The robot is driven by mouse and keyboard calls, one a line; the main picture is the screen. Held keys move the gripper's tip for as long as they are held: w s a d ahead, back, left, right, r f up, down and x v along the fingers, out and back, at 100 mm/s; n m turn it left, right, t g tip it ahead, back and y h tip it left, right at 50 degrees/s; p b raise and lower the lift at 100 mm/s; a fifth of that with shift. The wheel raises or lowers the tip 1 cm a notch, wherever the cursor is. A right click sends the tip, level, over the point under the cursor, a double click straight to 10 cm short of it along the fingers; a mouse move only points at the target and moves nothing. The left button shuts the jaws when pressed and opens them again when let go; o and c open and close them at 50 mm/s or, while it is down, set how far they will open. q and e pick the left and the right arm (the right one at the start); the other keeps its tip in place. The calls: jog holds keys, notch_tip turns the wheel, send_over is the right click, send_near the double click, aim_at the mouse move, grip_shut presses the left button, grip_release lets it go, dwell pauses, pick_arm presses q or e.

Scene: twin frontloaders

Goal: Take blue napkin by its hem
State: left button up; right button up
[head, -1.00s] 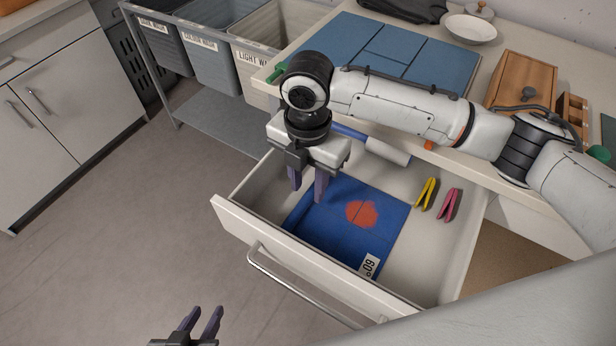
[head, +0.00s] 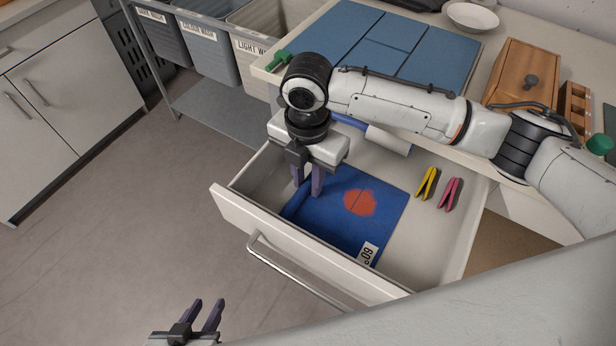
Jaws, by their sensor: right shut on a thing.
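The blue napkin (head: 330,222) lies folded in the open drawer (head: 420,262). It has an orange-red stain (head: 359,202) and a white tag (head: 368,253) reading 09 at its near right corner. My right gripper (head: 308,194) points down over the napkin's left part, its fingers close together and shut on the napkin near its upper left edge. The exact pinch is partly hidden by the fingers. My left gripper (head: 208,318) is low at the bottom of the view, outside the drawer, with its fingers apart and empty.
A yellow clip (head: 427,184) and a pink clip (head: 450,194) lie in the drawer, right of the napkin. A white-and-blue roll (head: 385,139) lies behind. Labelled bins (head: 207,47) stand back left. The drawer handle (head: 290,272) juts out in front.

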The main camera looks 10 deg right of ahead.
jog(key=shift+f, duration=0.15)
jog(key=shift+r+p, duration=0.5)
jog(key=shift+p, duration=0.15)
grip_shut()
notch_tip(320, 180, up, 4)
jog(key=p, duration=0.4)
jog(key=shift+r+p, duration=0.25)
jog(key=shift+p, duration=0.15)
jog(key=shift+w+r, duration=0.1)
jog(key=shift+r, duration=0.7)
notch_tip(320, 180, up, 6)
